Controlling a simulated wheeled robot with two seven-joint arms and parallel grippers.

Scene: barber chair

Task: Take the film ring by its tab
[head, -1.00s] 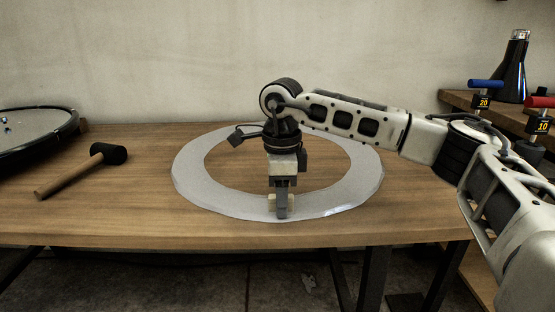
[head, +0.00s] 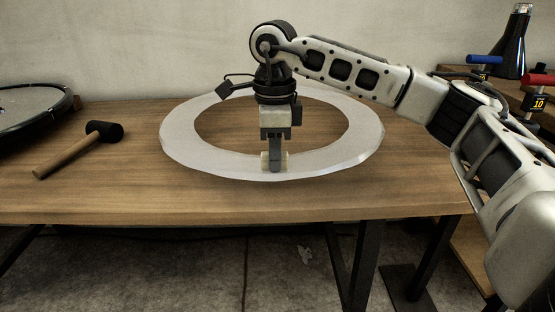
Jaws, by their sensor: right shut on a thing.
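The film ring (head: 185,150) is a wide, flat, whitish translucent band over the wooden table. Its far edge shows against the wall, above the table's back edge, so it appears raised a little off the tabletop. My right gripper (head: 275,166) points down at the ring's near edge, with its fingers shut on the tab (head: 264,161), a small pale block that shows on both sides of the fingers. The part of the tab between the fingers is hidden. My right arm covers part of the ring's far side. My left gripper is out of view.
A black-headed mallet (head: 80,150) lies on the table (head: 120,200) to the left. A round, dark-rimmed tray-like thing (head: 28,112) is at the far left. Clamps with blue and red handles (head: 537,80) and a dark flask (head: 515,38) are at the right.

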